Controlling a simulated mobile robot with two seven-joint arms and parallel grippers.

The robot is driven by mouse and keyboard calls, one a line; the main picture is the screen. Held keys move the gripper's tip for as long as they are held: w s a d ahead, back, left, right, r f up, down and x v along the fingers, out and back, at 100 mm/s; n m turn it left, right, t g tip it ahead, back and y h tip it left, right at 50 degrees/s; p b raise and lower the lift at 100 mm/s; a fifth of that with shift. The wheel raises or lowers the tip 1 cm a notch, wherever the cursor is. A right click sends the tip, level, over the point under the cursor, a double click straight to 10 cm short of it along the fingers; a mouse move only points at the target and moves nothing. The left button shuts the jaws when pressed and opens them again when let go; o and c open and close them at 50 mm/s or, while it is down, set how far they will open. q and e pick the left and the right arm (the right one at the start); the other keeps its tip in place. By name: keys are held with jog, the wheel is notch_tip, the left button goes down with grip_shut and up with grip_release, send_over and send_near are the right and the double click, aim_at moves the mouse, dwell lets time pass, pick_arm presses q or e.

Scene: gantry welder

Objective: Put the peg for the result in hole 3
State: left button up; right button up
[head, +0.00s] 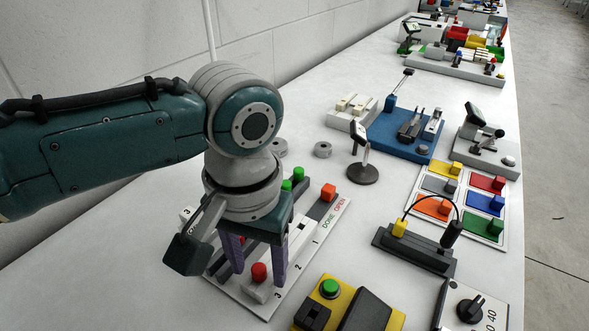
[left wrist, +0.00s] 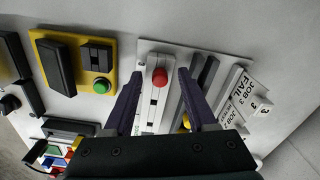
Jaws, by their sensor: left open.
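A white board (head: 318,240) bears the numbers 1, 2 and 3 and the words DONE and OPEN. A red peg (head: 259,271) stands at its near end by the number 3; it also shows in the left wrist view (left wrist: 160,77). Two green pegs (head: 298,173) and an orange-red peg (head: 328,191) stand toward its far side. My left gripper (head: 260,277) is open, with its fingers on either side of the red peg; contact is not clear. Hole 3 itself is not clearly visible. My right gripper is not in view.
A yellow box (head: 335,305) with a green button stands close to the board. A dark block with a cable (head: 410,250), a coloured block tray (head: 436,228) and a round-based stand (head: 363,174) lie to the right. Bare table shows between them.

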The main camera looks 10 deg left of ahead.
pick_arm(q)
notch_tip(320, 180, up, 9)
jog(key=shift+f+p, duration=0.1)
jog(key=shift+p, duration=1.05)
jog(key=shift+r, duration=0.6)
jog(key=s+d+m+t+h+p, duration=0.1)
jog(key=s+d+m+h+p, duration=0.15)
jog(key=s, duration=0.55)
jog(key=s+a+r+n+t+y+p, duration=0.2)
jog(key=s+a+r+t+p, duration=0.15)
jog(key=s+a, duration=0.55)
notch_tip(320, 180, up, 39)
jog(key=a+p, duration=0.1)
jog(key=p, duration=3.6)
jog(key=shift+w+a+g+p, duration=0.25)
jog(key=shift+w+g+p, duration=0.1)
jog(key=shift+g+p, duration=0.1)
jog(key=shift+m, duration=0.25)
